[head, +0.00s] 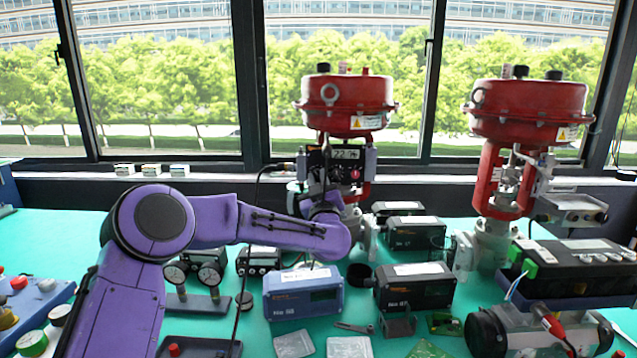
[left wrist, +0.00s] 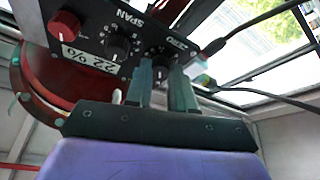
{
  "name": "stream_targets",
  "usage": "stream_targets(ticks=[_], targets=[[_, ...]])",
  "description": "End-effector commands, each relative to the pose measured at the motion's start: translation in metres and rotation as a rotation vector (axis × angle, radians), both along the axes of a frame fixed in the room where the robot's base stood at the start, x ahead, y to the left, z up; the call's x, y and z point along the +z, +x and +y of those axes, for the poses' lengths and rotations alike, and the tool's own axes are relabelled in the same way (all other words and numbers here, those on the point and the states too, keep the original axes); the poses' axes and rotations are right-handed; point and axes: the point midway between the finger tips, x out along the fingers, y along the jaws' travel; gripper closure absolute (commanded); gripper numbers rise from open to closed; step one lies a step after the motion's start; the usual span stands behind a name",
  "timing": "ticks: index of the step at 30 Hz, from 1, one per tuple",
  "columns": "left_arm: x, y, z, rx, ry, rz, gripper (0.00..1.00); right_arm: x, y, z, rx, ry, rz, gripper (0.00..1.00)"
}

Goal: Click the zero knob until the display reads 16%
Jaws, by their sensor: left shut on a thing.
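The valve positioner (head: 345,155) is a dark box on the red valve actuator at the centre of the head view. Its display reads 22%, and the display (left wrist: 90,60) also shows upside down in the left wrist view. The zero knob (left wrist: 156,64), under the ZERO label, is small and black. My left gripper (left wrist: 161,78) is shut on this knob, with one finger on each side. The span knob (left wrist: 118,43) is beside it, and a red knob (left wrist: 64,23) is farther left. In the head view my wrist hides part of the positioner's lower face. My right gripper is not in view.
Dark cables (left wrist: 255,32) run from the positioner close beside my fingers. A second red valve (head: 527,115) stands at right. Below my arm, the green bench holds a blue box (head: 303,292), gauges (head: 210,275) and other small devices.

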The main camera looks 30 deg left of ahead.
Motion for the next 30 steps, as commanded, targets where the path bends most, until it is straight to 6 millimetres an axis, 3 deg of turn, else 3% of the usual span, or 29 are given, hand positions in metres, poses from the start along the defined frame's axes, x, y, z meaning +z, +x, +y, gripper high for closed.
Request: stream_targets(ticks=[8,9,10,20,30], targets=[[0.001,0.0,0.0,0.0,0.0,-0.002,1.0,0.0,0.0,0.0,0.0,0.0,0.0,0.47],[0.001,0.0,0.0,0.0,0.0,-0.002,0.7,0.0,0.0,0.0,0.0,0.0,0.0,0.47],[0.001,0.0,0.0,-0.001,0.001,-0.002,0.66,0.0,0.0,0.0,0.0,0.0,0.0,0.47],[-0.001,-0.003,-0.003,-0.001,0.001,-0.001,0.66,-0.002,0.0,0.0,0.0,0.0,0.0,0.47],[-0.029,-0.055,-0.047,-0.003,0.003,-0.001,0.66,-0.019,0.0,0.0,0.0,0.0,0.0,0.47]])
